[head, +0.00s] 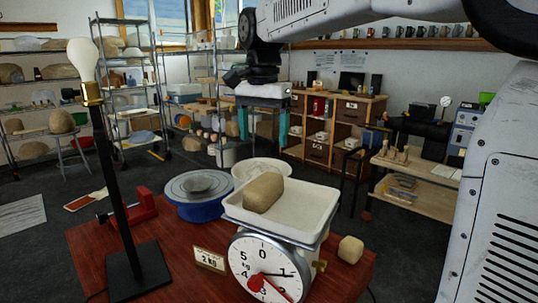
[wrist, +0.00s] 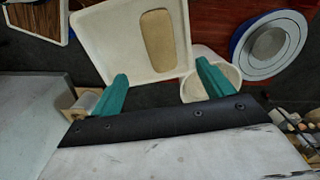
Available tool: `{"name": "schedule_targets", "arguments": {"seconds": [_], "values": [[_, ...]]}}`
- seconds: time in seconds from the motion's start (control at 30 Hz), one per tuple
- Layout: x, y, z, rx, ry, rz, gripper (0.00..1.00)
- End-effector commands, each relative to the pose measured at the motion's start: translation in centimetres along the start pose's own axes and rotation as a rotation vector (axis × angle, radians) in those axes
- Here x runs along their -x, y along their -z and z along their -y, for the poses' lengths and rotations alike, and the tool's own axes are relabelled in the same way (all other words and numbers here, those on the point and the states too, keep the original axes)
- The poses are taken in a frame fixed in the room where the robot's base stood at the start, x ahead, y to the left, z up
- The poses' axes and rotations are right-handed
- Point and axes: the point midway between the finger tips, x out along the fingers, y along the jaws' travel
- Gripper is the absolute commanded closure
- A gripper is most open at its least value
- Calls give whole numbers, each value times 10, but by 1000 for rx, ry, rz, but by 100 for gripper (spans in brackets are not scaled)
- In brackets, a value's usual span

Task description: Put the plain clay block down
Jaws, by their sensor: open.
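The plain clay block (head: 264,192) is a tan rounded slab. It lies in the white tray (head: 303,221) on top of the weighing scale (head: 266,269). In the wrist view the clay block (wrist: 157,40) lies in the right half of the white tray (wrist: 105,35). My gripper (head: 264,132) is open and empty, with teal fingers pointing down, above and behind the scale in the head view. In the wrist view its two fingertips (wrist: 160,70) are spread apart, with the block beyond them and not touched. The scale's red pointer is near the dial's bottom.
A small clay cube (head: 351,249) sits right of the scale.

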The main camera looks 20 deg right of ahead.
Motion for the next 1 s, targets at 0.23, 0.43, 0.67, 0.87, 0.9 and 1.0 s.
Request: {"name": "schedule_targets", "arguments": {"seconds": [0.23,0.43,0.67,0.87,0.9,1.0], "values": [[3,-5,-10,27,3,-2,20],[-10,-37,-68,218,22,-20,20],[-55,-88,-154,529,43,-57,20],[-106,-126,-211,766,50,-89,20],[-115,-131,-219,802,50,-94,20],[-132,-140,-233,869,50,-103,20]]}}
